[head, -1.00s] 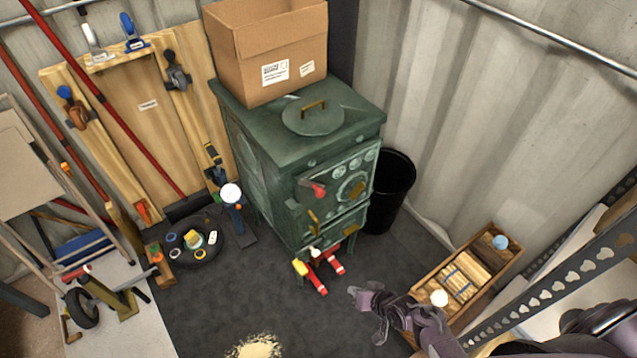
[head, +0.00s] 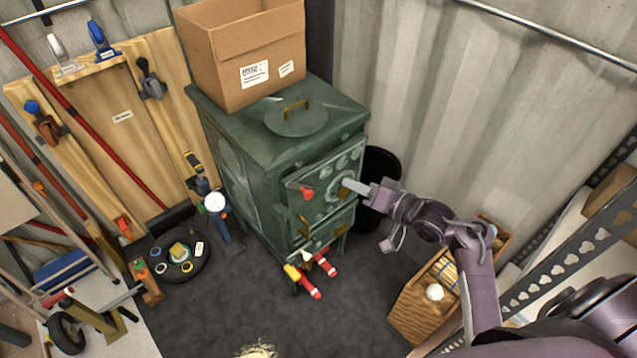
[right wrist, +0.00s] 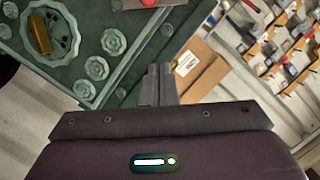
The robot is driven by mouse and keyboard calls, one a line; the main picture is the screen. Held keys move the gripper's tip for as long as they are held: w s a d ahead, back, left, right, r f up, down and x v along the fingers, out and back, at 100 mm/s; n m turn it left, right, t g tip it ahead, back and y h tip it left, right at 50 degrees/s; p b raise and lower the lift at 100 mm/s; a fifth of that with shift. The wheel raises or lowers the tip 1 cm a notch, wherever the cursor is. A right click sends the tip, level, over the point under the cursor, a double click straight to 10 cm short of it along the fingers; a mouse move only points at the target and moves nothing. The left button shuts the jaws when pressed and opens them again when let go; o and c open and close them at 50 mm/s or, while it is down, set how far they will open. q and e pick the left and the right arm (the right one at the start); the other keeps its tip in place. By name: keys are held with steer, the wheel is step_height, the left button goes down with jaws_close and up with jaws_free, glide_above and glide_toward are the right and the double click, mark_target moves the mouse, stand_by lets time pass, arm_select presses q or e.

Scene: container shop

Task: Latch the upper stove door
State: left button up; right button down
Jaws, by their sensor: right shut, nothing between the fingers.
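The green stove stands in the middle of the head view. Its upper door (head: 324,178) has round ornaments, a brass vent plate and a red-handled latch (head: 303,192) at its left side. The door looks closed or nearly so; I cannot tell whether it is latched. The right wrist view shows part of the ornamented door (right wrist: 75,60) and the red handle (right wrist: 150,3) at the top edge. My right gripper (head: 352,186) is shut and empty at the door's right part, and I cannot tell if it touches. Its shut fingers also show in the right wrist view (right wrist: 158,72). My left gripper is out of view.
A cardboard box (head: 245,60) stands on the stove beside a round lid (head: 296,119). A black bin (head: 382,165) is behind my right gripper. A wooden crate (head: 410,310) is on the floor at right. Red-handled items (head: 312,285) lie below the stove.

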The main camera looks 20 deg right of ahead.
mark_target(301, 179)
steer(key=x, duration=1)
steer(key=shift+a+f, duration=0.1)
steer(key=shift+a, duration=0.15)
steer(key=shift+s+a+f, duration=0.2)
steer(key=shift+a+f, duration=0.2)
steer(key=shift+f, duration=0.05)
steer(key=shift+s+a+f, duration=0.2)
steer(key=shift+a+f, duration=0.15)
steer(key=shift+f, duration=0.1)
steer(key=shift+s+a+f, duration=0.2)
steer(key=shift+a+f, duration=0.2)
steer(key=shift+w, duration=0.1)
